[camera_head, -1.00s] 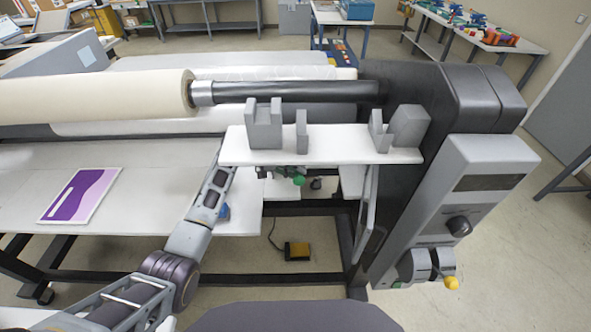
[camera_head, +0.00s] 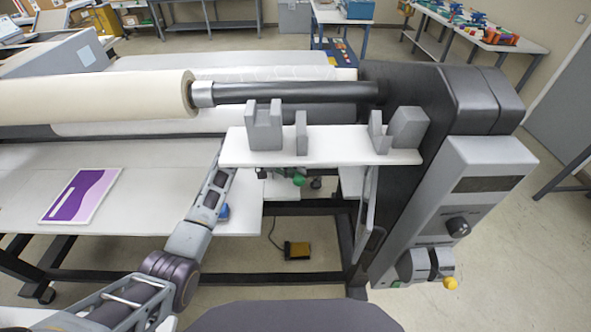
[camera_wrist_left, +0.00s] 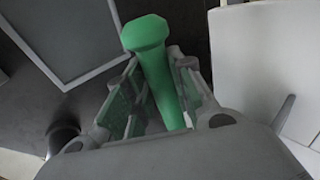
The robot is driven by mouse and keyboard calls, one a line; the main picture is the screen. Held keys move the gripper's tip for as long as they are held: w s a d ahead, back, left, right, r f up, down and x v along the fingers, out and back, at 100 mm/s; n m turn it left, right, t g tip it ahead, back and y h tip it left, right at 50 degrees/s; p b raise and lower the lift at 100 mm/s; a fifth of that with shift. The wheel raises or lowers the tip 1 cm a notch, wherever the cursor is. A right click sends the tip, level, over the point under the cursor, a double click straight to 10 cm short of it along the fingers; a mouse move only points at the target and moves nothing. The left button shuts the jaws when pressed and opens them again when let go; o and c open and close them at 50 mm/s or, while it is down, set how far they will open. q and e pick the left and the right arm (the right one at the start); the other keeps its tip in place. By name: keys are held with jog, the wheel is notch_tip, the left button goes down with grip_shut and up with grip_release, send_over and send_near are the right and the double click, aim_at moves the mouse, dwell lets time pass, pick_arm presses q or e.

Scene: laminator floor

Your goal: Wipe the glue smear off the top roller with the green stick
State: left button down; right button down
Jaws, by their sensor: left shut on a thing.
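My left gripper (camera_wrist_left: 158,95) is shut on the green stick (camera_wrist_left: 155,60), which stands between its fingers with the wider rounded end beyond the fingertips. In the head view, the green end (camera_head: 298,180) shows just below the front edge of the white shelf (camera_head: 345,155). That shelf hides most of my left gripper. Behind the shelf, a dark roller (camera_head: 330,114) runs across the laminator under a black shaft (camera_head: 290,92); I cannot tell for sure which is the top roller. I see no glue smear. My right gripper is not in view.
Grey holders (camera_head: 264,127) stand on the shelf, close above my left gripper. The control panel (camera_head: 460,205) and dark side housing (camera_head: 430,100) are to the right. A cream roll (camera_head: 90,97) and a purple-and-white sheet (camera_head: 82,195) are left.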

pick_arm(q)
jog(key=shift+d, duration=0.4)
jog(key=shift+d, duration=0.75)
jog(key=shift+d, duration=0.4)
dwell(1.5)
jog(key=shift+d, duration=0.8)
jog(key=shift+w+b, duration=0.55)
jog(key=shift+w, duration=0.25)
dwell(1.2)
jog(key=shift+w+r+p, duration=0.15)
jog(key=shift+p, duration=0.15)
dwell(1.8)
